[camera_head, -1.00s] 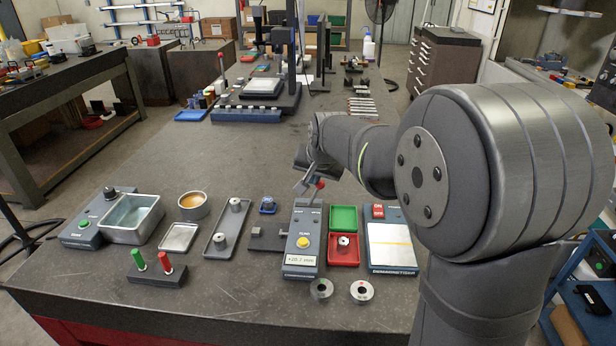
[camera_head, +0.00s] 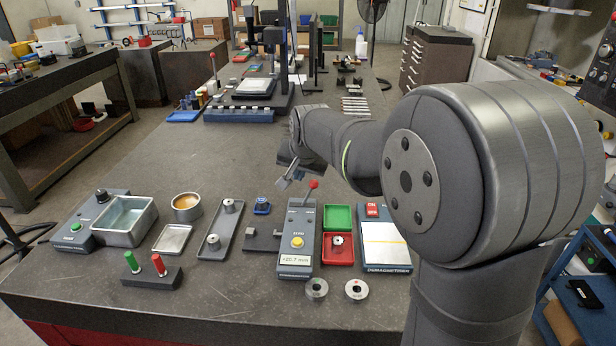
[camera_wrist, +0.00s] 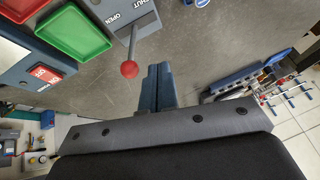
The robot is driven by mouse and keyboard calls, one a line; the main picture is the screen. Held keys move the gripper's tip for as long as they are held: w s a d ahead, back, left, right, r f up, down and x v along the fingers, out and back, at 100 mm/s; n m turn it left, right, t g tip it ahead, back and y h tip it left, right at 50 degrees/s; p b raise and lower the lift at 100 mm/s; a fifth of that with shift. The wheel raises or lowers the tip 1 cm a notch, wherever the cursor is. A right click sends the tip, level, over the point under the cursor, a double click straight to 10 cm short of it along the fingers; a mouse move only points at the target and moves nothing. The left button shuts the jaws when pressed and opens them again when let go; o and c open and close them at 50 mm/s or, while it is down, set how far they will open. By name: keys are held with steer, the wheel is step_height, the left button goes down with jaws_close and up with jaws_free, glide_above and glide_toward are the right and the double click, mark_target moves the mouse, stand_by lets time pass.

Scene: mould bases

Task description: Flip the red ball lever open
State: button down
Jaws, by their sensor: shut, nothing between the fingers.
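The red ball (camera_head: 314,184) tops a thin metal lever at the far end of the grey gauge box (camera_head: 298,268). In the head view the lever leans up and to the right, toward the green tray's side. In the wrist view the red ball (camera_wrist: 129,69) hangs near the OPEN and SHUT labels, and OPEN is on the green tray's side. My gripper (camera_head: 283,186) is shut and empty, to the left of the ball with a gap between them. In the wrist view its closed fingers (camera_wrist: 159,72) are beside the ball, apart from it.
A green tray (camera_head: 338,210) and a red tray (camera_head: 325,261) stand just right of the gauge box, with the demagnetizer (camera_head: 387,268) beyond. A dark block fixture (camera_head: 262,240) stands on the left.

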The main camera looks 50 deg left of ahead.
steer(key=v, duration=1)
steer(key=shift+r, duration=0.25)
steer(key=shift+s, duration=0.1)
steer(key=a+f+n+t+h, duration=0.1)
steer(key=a+f+t+h, duration=0.2)
steer(key=a+f, duration=0.5)
steer(key=shift+a+f+n+t+h, duration=0.15)
steer(key=shift+f+n+t+h, duration=0.2)
steer(key=shift+f, duration=1.45)
steer(key=shift+s, duration=0.15)
